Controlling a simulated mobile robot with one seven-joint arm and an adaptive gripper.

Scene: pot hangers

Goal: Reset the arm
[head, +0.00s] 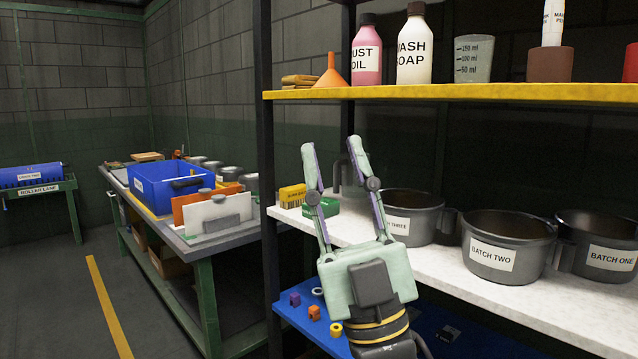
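My gripper (334,146) points upward in front of the shelf unit, at its left part. Its two fingers stand apart with nothing between them, so it is open and empty. The fingers reach above the white middle shelf and stay below the yellow edge of the upper shelf. My gripper's palm and wrist hide part of the white shelf's front edge and part of the blue lower shelf. The pot labelled THREE (401,218) is just right of my gripper and partly hidden by the right finger.
On the white shelf (455,262) stand the BATCH TWO pot (506,246) and BATCH ONE pot (598,245). Bottles and a cup stand on the yellow-edged upper shelf (480,92). Small parts lie on the blue lower shelf (290,322). A workbench (205,245) with a blue bin (170,186) is left. Floor is clear.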

